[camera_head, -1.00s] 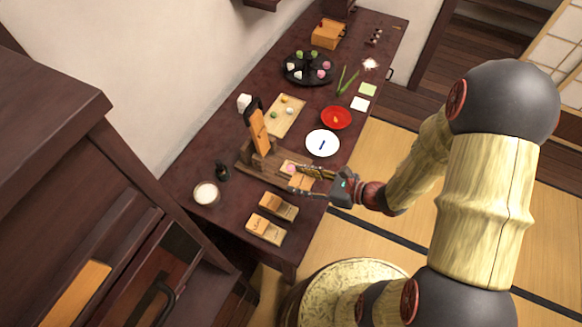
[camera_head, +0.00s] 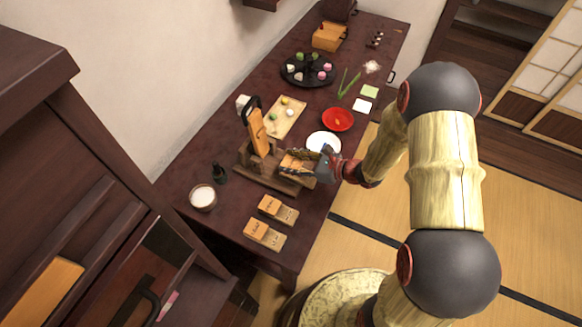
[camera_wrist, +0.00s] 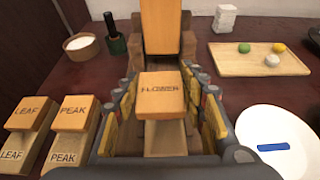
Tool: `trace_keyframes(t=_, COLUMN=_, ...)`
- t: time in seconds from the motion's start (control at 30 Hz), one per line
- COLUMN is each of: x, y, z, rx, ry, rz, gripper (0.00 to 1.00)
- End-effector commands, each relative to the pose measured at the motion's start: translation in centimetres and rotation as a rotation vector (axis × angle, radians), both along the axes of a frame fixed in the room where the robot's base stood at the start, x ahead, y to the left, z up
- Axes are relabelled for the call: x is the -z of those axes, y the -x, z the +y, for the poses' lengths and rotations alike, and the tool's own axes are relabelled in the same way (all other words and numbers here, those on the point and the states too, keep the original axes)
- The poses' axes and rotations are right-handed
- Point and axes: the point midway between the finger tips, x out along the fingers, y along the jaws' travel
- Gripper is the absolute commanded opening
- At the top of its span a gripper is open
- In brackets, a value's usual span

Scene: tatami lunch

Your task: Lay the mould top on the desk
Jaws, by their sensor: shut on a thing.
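The mould top (camera_wrist: 162,92) is a small orange wooden block marked FLOWER. In the wrist view it sits between the two fingers of my gripper (camera_wrist: 160,85), which is shut on it. A paler wooden piece (camera_wrist: 165,137) shows under its near edge; whether they touch I cannot tell. In the head view my gripper (camera_head: 297,164) is over the dark wooden press (camera_head: 262,180), whose orange lever (camera_head: 257,128) stands up behind. The fingers partly hide the block there. The desk (camera_head: 225,235) is a long dark-red wooden surface.
Two labelled mould pairs, PEAK (camera_wrist: 75,125) and LEAF (camera_wrist: 27,125), lie left of the gripper in the wrist view. A white plate (camera_wrist: 277,140) with a blue strip is close on the right. A tray of sweets (camera_wrist: 260,62) lies beyond.

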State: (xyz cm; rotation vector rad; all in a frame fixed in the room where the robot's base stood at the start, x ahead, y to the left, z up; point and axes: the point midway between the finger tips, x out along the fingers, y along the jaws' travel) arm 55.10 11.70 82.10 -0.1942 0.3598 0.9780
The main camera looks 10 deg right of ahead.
Motion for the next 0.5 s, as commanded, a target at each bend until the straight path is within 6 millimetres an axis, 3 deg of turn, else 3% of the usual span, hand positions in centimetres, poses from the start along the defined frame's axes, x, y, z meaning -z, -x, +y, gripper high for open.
trace_keyframes(t=0.23, x=3.3, y=-0.5, z=0.1, rx=-0.001, ry=0.001, rz=0.001, gripper=0.17)
trace_keyframes(t=0.5, x=3.3, y=-0.5, z=0.1, rx=0.000, ry=0.001, rz=-0.001, gripper=0.17)
